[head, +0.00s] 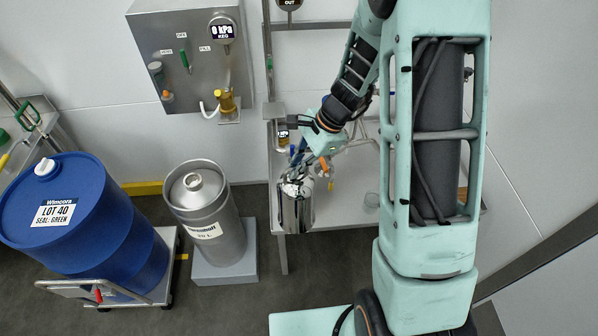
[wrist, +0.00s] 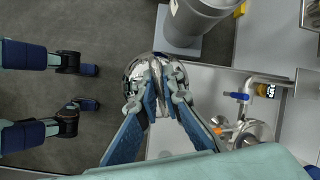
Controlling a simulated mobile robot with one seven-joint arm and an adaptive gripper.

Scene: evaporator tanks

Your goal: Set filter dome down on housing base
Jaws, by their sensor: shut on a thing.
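The filter dome (head: 297,212) is a shiny mirror-like metal cylinder. My gripper (head: 296,177) is shut on its top and holds it upright by the front edge of the table, apart from the housing. In the wrist view the dome (wrist: 135,82) shows behind the closed fingers (wrist: 157,78), which hide part of it. A round metal fitting (wrist: 258,131), which looks like the housing base, is on the table right of the dome, with an orange handle and blue-handled pipework beside it. In the head view my arm and gripper hide most of that area.
The metal table (head: 350,213) has a small round item (head: 371,200) on its top. A steel keg (head: 208,215) stands on a grey block to the left. A blue drum (head: 85,220) sits on a cart farther left. A panel with a gauge (head: 185,55) hangs on the wall.

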